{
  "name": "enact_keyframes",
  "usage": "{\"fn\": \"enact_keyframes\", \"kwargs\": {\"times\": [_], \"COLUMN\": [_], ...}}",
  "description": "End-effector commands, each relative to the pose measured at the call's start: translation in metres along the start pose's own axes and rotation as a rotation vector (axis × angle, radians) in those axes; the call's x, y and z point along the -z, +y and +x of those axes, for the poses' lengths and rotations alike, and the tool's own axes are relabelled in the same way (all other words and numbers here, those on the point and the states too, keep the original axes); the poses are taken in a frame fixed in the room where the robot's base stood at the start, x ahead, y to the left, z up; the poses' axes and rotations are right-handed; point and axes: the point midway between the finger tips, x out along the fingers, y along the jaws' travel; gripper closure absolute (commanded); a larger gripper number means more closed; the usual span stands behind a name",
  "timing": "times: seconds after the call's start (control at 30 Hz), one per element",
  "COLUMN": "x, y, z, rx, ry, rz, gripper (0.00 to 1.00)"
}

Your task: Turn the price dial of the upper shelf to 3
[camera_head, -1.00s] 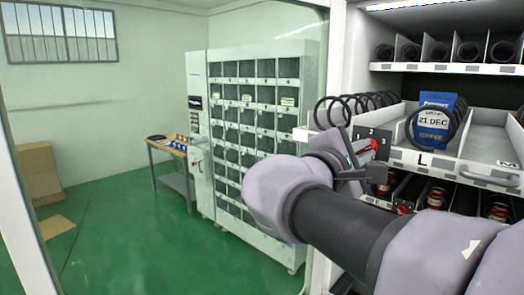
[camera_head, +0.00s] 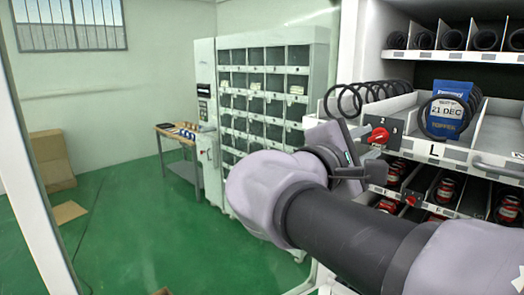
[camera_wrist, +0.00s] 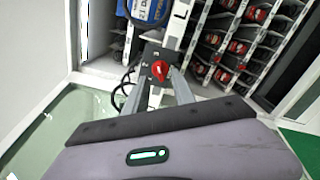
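The price dial (camera_head: 379,136) is a red knob on a dark plate at the left end of the upper shelf's front rail. In the wrist view the red knob (camera_wrist: 160,70) lies just beyond the fingertips, between the two spread fingers. The gripper is open and empty.
Red-capped items (camera_head: 446,189) stand on the shelf below, with another red dial (camera_head: 411,201). Free green floor lies left, before a grey locker cabinet (camera_head: 207,100).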

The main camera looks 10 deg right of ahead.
Motion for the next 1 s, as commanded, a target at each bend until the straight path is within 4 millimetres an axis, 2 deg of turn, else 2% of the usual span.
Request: {"fn": "enact_keyframes", "kwargs": {"times": [0.03, 0.2, 0.3, 0.43, 0.6, 0.87, 0.93, 0.97, 1.0], "x": [0.001, 0.001, 0.001, 0.000, 0.000, 0.000, 0.001, 0.002, 0.003], "y": [0.003, 0.003, 0.003, 0.003, 0.001, -0.005, -0.030, -0.050, -0.084], "z": [-0.018, -0.076, -0.104, -0.127, -0.137, -0.135, -0.126, -0.120, -0.113], "rx": [-0.005, -0.005, -0.005, -0.003, -0.001, 0.012, 0.077, 0.127, 0.218], "ry": [0.009, 0.009, 0.009, 0.005, 0.001, 0.002, 0.012, 0.021, 0.038], "rz": [0.002, 0.000, 0.000, -0.001, 0.000, 0.001, 0.008, 0.016, 0.037], "gripper": [0.69, 0.69, 0.69, 0.69, 0.69, 0.69, 0.69, 0.69, 0.69]}}
